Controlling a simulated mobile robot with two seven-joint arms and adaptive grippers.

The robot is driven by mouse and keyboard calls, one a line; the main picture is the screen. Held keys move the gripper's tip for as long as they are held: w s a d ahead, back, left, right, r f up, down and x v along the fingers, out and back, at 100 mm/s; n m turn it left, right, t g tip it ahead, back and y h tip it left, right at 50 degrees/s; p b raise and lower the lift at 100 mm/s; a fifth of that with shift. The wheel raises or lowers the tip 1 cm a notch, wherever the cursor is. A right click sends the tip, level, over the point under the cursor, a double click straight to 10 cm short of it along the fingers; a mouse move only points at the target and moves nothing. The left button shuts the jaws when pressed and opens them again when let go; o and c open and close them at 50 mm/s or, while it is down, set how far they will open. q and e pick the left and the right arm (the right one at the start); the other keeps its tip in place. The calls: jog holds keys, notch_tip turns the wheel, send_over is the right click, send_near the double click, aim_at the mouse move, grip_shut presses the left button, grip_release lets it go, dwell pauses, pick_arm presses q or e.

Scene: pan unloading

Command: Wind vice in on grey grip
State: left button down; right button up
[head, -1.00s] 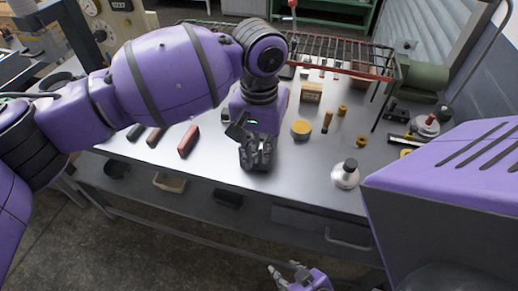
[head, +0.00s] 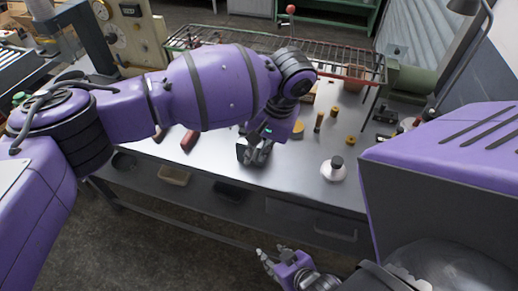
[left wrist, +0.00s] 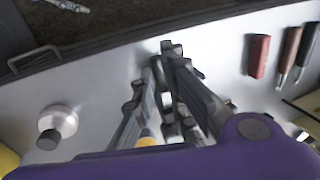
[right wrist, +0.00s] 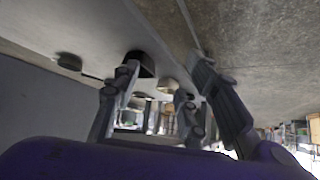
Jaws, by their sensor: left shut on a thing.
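My left gripper (head: 256,153) is low over the front part of the metal workbench (head: 290,172). In the left wrist view its dark fingers (left wrist: 178,85) are drawn in around small dark grey parts (left wrist: 187,118). I cannot tell the vice from its grey grip there, as the fingers and wrist hide most of it. My right gripper (head: 278,262) is in front of the bench, below its top. Its fingers (right wrist: 165,95) are spread and empty in the right wrist view.
A silver round piece with a dark knob (head: 333,169) stands right of my left gripper. Yellow pieces (head: 319,121) stand farther back. A red block (head: 190,140) lies to the left. A wire rack (head: 345,62) and a green cylinder (head: 410,80) are at the back.

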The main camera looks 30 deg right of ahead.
pick_arm(q)
jog(key=c, duration=1.8)
grip_release()
jog(key=shift+d, duration=0.1)
jog(key=v, duration=1.2)
